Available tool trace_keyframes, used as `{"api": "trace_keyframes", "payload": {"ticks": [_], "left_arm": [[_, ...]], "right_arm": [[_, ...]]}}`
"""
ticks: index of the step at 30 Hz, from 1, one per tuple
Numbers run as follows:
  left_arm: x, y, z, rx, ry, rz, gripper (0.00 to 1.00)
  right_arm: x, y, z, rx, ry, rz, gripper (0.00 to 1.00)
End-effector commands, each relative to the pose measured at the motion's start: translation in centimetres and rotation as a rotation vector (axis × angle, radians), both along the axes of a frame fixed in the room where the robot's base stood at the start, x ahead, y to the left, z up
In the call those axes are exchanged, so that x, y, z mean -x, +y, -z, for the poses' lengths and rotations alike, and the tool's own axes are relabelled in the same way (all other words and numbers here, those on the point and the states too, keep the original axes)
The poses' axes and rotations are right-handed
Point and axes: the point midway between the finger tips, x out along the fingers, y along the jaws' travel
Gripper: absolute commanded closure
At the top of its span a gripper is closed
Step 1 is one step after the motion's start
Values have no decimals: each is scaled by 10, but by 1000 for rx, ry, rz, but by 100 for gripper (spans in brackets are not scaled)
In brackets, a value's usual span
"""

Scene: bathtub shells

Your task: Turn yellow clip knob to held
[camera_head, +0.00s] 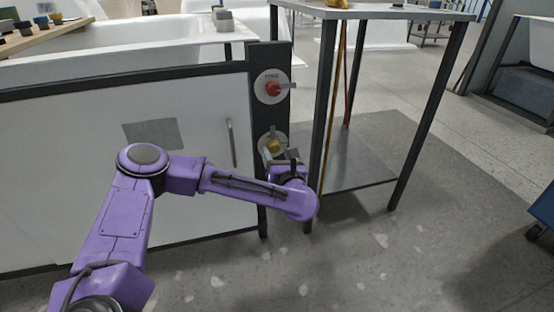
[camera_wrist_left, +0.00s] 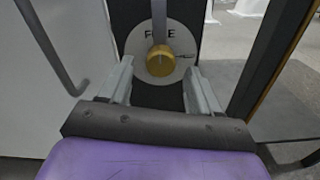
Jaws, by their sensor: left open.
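The yellow clip knob (camera_head: 273,146) sits on a round pale dial on the dark post at the right end of the tub stand. In the left wrist view the yellow knob (camera_wrist_left: 160,60) is in front of my fingers, with a grey lever pointing straight up from it. The dial (camera_wrist_left: 138,40) carries dark lettering, partly covered by the lever, and a small dark mark at its right. My left gripper (camera_wrist_left: 161,85) is open, its fingers on either side below the knob, with nothing visible between them. In the head view my left gripper (camera_head: 284,156) partly covers the dial.
A red knob (camera_head: 273,89) on another dial is above the yellow one. A metal table (camera_head: 375,11) with dark legs and a low shelf stands close on the right. A white panel (camera_head: 60,150) with a vertical handle (camera_head: 231,143) lies left. Open floor is in front.

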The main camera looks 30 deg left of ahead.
Motion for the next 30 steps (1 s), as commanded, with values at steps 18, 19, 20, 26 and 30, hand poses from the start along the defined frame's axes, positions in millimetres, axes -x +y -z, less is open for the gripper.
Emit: {"api": "trace_keyframes", "payload": {"ticks": [18,19,20,26,30], "left_arm": [[-11,13,0,0,1,2,93],[-11,12,0,0,2,2,93],[-11,8,0,0,1,4,93],[-11,12,-1,-10,14,3,93],[-11,12,-4,-42,49,3,93]], "right_arm": [[7,0,5,-20,58,-44,100],[7,0,5,-20,58,-44,100],[7,0,5,-19,58,-43,100],[5,0,1,-13,39,-28,100],[-2,0,-6,8,-23,18,100]]}}
